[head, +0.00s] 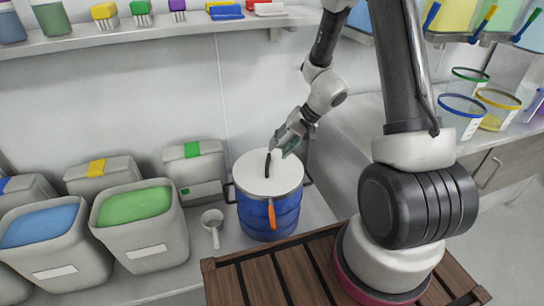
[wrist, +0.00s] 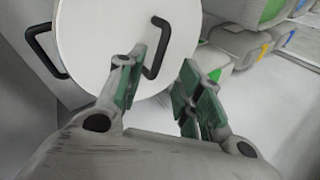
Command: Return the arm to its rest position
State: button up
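My gripper (head: 287,141) is just above the far right part of a white round lid (head: 262,181) on a blue drum (head: 254,215). In the wrist view, the green-padded fingers of my gripper (wrist: 163,76) stand apart with nothing held between them. The lid's black handle (wrist: 159,47) shows just beyond the fingertips, close to the left finger. I cannot tell whether they touch. The lid (wrist: 100,50) lies flat on the drum. My arm reaches from its base on a slatted wooden top, bent over toward the drum.
A white scoop (head: 212,222) lies left of the drum. Bins with green powder (head: 149,236) and blue powder (head: 53,248) stand farther left. A shelf (head: 150,34) with small items runs above. A counter at right holds several clear containers (head: 463,112).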

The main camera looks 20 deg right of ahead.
jog(key=shift+v, duration=2)
